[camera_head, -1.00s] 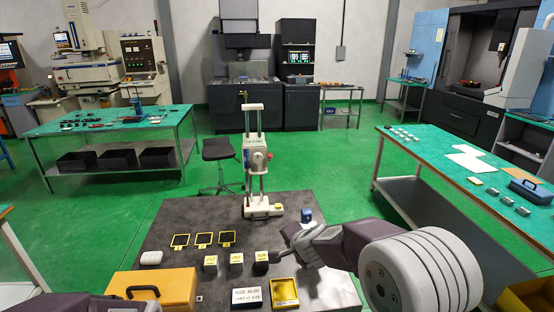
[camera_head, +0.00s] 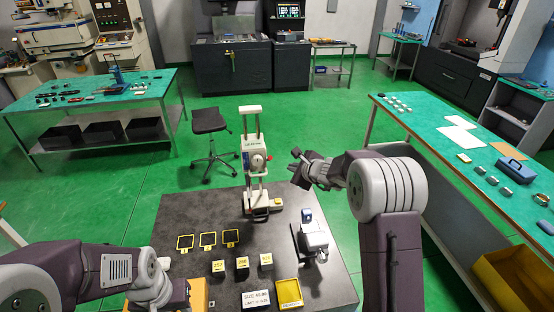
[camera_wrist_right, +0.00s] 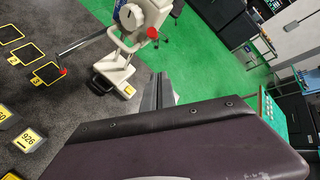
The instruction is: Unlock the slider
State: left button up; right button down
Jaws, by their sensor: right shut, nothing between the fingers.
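The white measuring stand (camera_head: 255,170) stands upright at the back of the dark table. Its slider (camera_head: 253,156) sits on two upright columns and carries a red knob (camera_head: 268,157) on its right side. In the right wrist view the slider (camera_wrist_right: 140,18) and red knob (camera_wrist_right: 153,32) show at the top. My right gripper (camera_head: 294,166) is to the right of the slider, apart from it, shut and empty. Its fingers also show in the right wrist view (camera_wrist_right: 160,90). My left gripper (camera_head: 190,294) is low over the orange case, and its fingers are not clear.
Three black yellow-framed plates (camera_head: 208,239) and three numbered blocks (camera_head: 242,263) lie in front of the stand. A yellow tray (camera_head: 289,293), a size sign (camera_head: 256,300) and a grey-white device (camera_head: 314,238) occupy the front and right. The orange case (camera_head: 199,293) is front left.

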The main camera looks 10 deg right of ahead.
aim_at(269, 158)
jog(key=w+a+f+p, duration=0.1)
jog(key=w+a+p, duration=0.3)
jog(key=w, duration=0.1)
jog(key=shift+w+a+p, duration=0.2)
jog(key=shift+w+p, duration=0.05)
jog(key=shift+p, duration=0.05)
jog(key=shift+d, duration=0.1)
jog(key=shift+w+r, duration=0.1)
jog(key=shift+r, duration=0.1)
